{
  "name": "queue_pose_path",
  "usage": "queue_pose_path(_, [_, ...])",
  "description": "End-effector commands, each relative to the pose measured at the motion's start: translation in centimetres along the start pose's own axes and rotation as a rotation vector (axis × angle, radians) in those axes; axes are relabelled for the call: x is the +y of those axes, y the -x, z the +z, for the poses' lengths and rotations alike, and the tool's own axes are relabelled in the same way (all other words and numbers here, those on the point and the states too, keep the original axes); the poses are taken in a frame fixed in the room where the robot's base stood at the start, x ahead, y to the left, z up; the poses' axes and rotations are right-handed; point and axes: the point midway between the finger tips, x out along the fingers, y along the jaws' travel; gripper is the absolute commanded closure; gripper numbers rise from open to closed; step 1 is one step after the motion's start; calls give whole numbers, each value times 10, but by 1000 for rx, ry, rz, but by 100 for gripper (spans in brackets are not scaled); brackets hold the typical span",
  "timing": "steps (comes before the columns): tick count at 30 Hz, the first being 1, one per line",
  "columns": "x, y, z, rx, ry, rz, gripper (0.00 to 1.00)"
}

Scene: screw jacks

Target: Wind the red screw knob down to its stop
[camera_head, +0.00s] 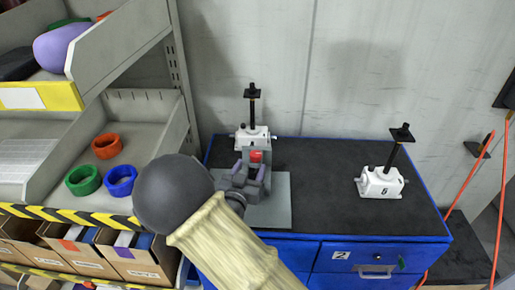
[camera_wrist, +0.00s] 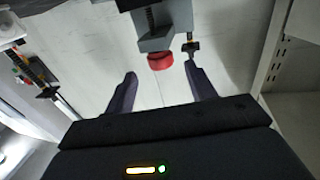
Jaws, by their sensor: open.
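The red screw knob (camera_head: 256,156) sits on a grey block fixture on the grey base plate (camera_head: 280,214). In the wrist view the red knob (camera_wrist: 161,62) is at the end of the grey fixture (camera_wrist: 154,43), with a dark threaded screw above it. My gripper (camera_head: 253,172) is open close in front of the knob. In the wrist view the fingers of my gripper (camera_wrist: 160,75) stand apart on either side below the knob, and nothing is between them. My gripper and arm hide part of the fixture and plate in the head view.
A white screw jack (camera_head: 253,139) stands just behind the fixture. Another white jack (camera_head: 381,184) marked 5 stands at the right on the dark top of the blue cabinet (camera_head: 330,255). Shelving (camera_head: 118,130) with coloured rings is at the left. The dark top between the jacks is clear.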

Motion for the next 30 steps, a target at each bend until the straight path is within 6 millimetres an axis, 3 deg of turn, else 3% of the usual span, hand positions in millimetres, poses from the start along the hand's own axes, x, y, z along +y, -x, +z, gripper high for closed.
queue_pose_path(12, [0,-71,-2,1,1,0,45])
queue_pose_path(17, [0,-82,-1,0,0,0,45])
queue_pose_path(25, [0,-82,0,0,0,-1,45])
queue_pose_path(30, [0,-82,0,0,0,-1,78])
